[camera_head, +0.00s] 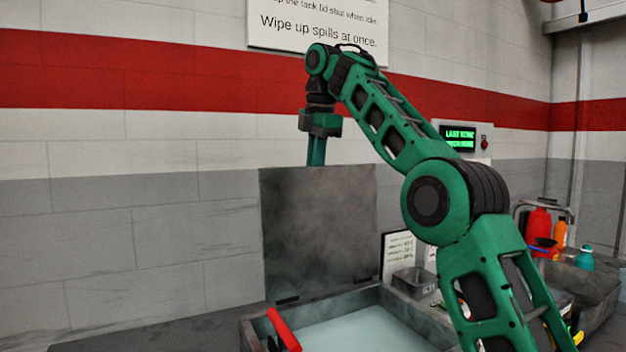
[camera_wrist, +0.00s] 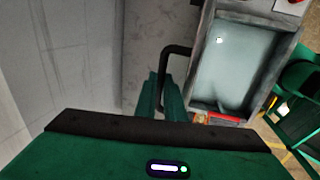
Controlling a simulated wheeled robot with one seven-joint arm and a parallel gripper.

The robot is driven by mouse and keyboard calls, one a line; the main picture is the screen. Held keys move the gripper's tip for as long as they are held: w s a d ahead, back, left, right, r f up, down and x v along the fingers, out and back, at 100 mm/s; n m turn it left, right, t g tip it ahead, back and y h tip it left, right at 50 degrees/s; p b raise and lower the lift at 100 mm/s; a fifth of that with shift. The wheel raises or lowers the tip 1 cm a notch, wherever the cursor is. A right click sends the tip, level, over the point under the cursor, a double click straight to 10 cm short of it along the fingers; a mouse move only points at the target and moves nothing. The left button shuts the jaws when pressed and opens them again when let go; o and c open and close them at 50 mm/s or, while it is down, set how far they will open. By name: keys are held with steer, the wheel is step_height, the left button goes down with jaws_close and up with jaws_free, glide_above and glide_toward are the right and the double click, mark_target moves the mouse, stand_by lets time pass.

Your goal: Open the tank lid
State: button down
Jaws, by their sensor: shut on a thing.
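The tank lid (camera_head: 318,225) is a dark grey plate standing upright at the tank's back edge, with its hinges low down. The tank (camera_head: 262,322) is open below it and holds pale blue-grey liquid (camera_head: 350,332). My gripper (camera_head: 316,152) points down at the lid's top edge. In the wrist view, the green fingers (camera_wrist: 160,92) are shut on a black bar handle (camera_wrist: 176,50). The lid's face beside the handle shows only partly in that view.
A red-handled tool (camera_head: 284,328) lies at the tank's front left rim. A small metal box (camera_head: 413,282) and a sign (camera_head: 397,254) stand to the tank's right. A red bottle (camera_head: 538,228), an orange bottle (camera_head: 560,233) and a grey basin (camera_head: 603,292) are further right. The wall is close behind.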

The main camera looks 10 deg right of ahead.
steer(key=shift+r, duration=0.3)
steer(key=c, duration=1.8)
jaws_free()
steer(key=shift+s, duration=0.15)
steer(key=shift+c, duration=0.2)
steer(key=shift+f, duration=0.15)
steer(key=shift+d, duration=0.1)
